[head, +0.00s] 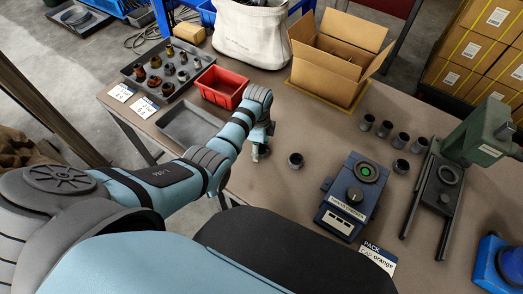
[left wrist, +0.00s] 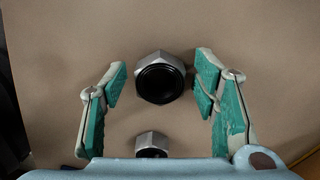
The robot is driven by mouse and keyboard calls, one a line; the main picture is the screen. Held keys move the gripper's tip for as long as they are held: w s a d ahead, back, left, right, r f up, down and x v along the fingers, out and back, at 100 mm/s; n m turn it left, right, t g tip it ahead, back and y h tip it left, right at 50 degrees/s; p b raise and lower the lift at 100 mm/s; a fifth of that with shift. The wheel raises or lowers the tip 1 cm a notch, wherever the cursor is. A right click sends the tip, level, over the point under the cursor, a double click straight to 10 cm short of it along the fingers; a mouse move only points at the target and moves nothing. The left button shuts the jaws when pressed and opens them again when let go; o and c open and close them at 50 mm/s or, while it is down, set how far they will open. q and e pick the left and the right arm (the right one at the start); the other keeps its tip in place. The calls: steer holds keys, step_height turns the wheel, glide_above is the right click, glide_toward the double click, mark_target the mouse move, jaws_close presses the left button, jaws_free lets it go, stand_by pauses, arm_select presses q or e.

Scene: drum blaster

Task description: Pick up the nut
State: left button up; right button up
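In the left wrist view, a metal hex nut (left wrist: 160,78) with a round black centre lies on the brown table between my left gripper's (left wrist: 163,88) two green-padded fingers. The fingers are apart, with gaps on both sides of the nut. A second, smaller-looking hex piece (left wrist: 151,142) is nearer the gripper body, which hides its lower part. In the head view, my left gripper (head: 259,150) points down at the table left of a small dark round piece (head: 295,160). I cannot tell which hex piece that is. My right gripper is not in view.
A red bin (head: 220,88), an empty grey tray (head: 186,127) and a tray of fittings (head: 133,90) are on the left. An open carton (head: 327,65) stands behind. A blue device with a green button (head: 353,196), several dark cups and a green press (head: 484,133) are right.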

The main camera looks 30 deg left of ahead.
arm_select(q)
steer(key=c, duration=1)
steer(key=shift+r, duration=0.1)
